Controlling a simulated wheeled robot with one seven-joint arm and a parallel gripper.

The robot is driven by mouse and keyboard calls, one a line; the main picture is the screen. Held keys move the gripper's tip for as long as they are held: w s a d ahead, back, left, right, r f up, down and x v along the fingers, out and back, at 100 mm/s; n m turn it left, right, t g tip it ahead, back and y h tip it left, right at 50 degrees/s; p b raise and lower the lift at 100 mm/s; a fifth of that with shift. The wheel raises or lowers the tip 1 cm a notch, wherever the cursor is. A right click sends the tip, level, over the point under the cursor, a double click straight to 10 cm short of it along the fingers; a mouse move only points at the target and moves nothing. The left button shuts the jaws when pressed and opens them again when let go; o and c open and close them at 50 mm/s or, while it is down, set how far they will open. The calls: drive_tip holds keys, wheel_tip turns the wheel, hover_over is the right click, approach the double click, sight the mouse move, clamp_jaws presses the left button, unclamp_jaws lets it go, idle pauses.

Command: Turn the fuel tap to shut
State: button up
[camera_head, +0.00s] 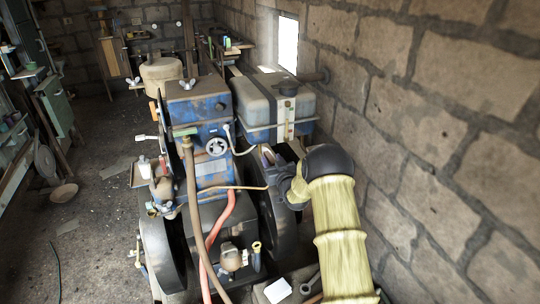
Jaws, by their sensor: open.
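The grey fuel tank (268,97) sits on the blue engine, held by a pale strap. I cannot tell whether my gripper touches anything there.
A brown hose (195,210) and a red hose (219,237) hang in front. A large dark flywheel (163,250) stands at left. The stone wall (420,120) is close on the right. Open floor lies left.

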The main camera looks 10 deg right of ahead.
drive_tip(key=shift+w+a+p, duration=0.15)
drive_tip(key=shift+w, duration=0.55)
drive_tip(key=shift+w+a+p, duration=0.15)
drive_tip(key=shift+w, duration=0.5)
clamp_jaws()
